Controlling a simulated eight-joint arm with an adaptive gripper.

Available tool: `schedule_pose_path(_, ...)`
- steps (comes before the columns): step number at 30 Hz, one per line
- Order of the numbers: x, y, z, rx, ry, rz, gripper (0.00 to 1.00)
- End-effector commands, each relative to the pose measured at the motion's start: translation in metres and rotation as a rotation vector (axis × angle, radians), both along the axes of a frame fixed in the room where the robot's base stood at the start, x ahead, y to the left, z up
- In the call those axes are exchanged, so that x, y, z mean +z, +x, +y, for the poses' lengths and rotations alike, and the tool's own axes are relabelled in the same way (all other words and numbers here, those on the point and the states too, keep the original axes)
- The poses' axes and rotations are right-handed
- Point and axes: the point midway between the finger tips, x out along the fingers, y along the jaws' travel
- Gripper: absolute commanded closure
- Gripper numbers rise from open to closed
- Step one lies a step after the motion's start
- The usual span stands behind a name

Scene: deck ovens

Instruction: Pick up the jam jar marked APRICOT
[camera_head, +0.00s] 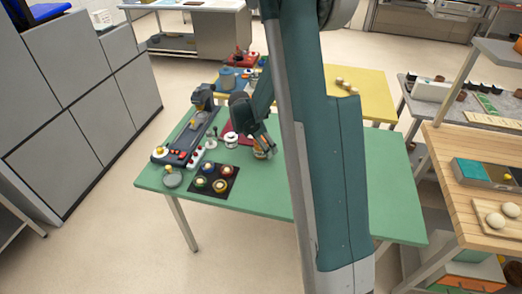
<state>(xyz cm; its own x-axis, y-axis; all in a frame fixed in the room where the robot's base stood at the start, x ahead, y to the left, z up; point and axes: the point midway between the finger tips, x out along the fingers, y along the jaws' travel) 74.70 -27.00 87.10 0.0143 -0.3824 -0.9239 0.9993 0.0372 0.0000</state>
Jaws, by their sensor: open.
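Several small round jars (226,170) with differently coloured rims and pale tops stand on a dark square mat (236,176) on the green table (300,190). Their markings are too small to read, so I cannot tell which is APRICOT. My gripper (262,153) is open and points down low over the table, right of and behind the mat. An orange-amber thing shows at its fingertips. I cannot tell whether it is a jar or part of the gripper, or whether they touch.
A long grey device (188,138) lies along the table's left side. A white lidded pot (231,140) stands left of my gripper, near a dark red mat. A round grey dish (172,180) is at the front left. My arm hides the table's middle.

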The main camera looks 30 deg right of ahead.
Motion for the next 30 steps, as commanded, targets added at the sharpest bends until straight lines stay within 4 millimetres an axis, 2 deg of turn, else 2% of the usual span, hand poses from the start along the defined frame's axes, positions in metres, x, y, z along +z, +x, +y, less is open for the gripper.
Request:
schedule_pose_path(5, -0.0077, 0.0, -0.0034, -0.001, 0.0, 0.0, 0.4)
schedule_pose_path(21, -0.0076, -0.0001, -0.0033, 0.0, 0.0, 0.0, 0.4)
schedule_pose_path(30, -0.0076, -0.0001, -0.0031, 0.0, 0.0, 0.0, 0.78)
